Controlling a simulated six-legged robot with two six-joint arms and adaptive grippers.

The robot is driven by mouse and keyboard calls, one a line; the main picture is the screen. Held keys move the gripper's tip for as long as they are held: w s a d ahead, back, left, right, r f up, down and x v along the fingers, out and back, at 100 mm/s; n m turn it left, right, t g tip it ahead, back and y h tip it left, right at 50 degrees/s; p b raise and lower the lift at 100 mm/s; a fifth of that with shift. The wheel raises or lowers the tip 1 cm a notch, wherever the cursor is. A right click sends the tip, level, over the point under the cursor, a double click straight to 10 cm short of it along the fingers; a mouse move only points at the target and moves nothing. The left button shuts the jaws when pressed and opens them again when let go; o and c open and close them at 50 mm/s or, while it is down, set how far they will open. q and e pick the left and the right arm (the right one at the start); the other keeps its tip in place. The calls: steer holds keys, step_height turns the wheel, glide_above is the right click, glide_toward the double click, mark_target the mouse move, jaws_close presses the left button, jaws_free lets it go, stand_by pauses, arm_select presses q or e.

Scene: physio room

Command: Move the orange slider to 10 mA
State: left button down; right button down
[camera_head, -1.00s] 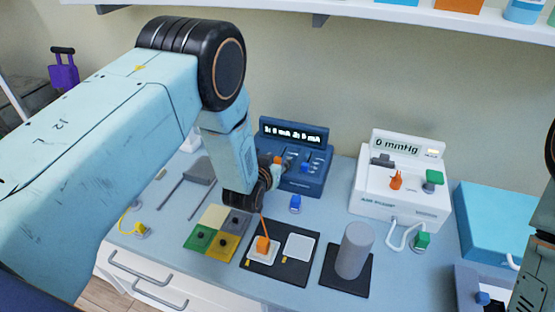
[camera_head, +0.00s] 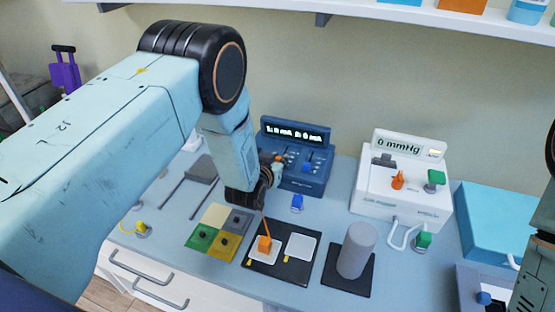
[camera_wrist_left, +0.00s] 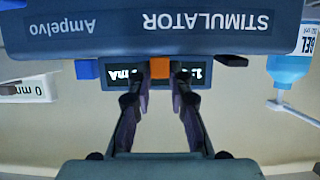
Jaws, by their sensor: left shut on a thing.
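The dark blue stimulator (camera_head: 308,181) stands at the back of the bench, with a lit display whose digits are too small to read surely. Its orange slider (camera_head: 278,158) is on the left of the panel, and a blue slider (camera_head: 305,167) is to its right. My left gripper (camera_head: 274,172) is at the orange slider, partly hidden by its own wrist. In the left wrist view the stimulator appears upside down. There the orange slider (camera_wrist_left: 160,68) sits between the fingertips of my left gripper (camera_wrist_left: 160,78), which is shut on it. My right gripper is out of view.
A white pressure device (camera_head: 400,185) reading 0 mmHg stands to the right. A shelf (camera_head: 440,17) runs above.

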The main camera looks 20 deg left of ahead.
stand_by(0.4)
arm_select(q)
steer(key=shift+w+b, duration=0.6)
steer(key=shift+b, duration=0.05)
steer(key=shift+w, duration=0.4)
steer(key=c, duration=1.2)
jaws_free()
steer(key=shift+s+r, duration=0.1)
steer(key=shift+s, duration=0.05)
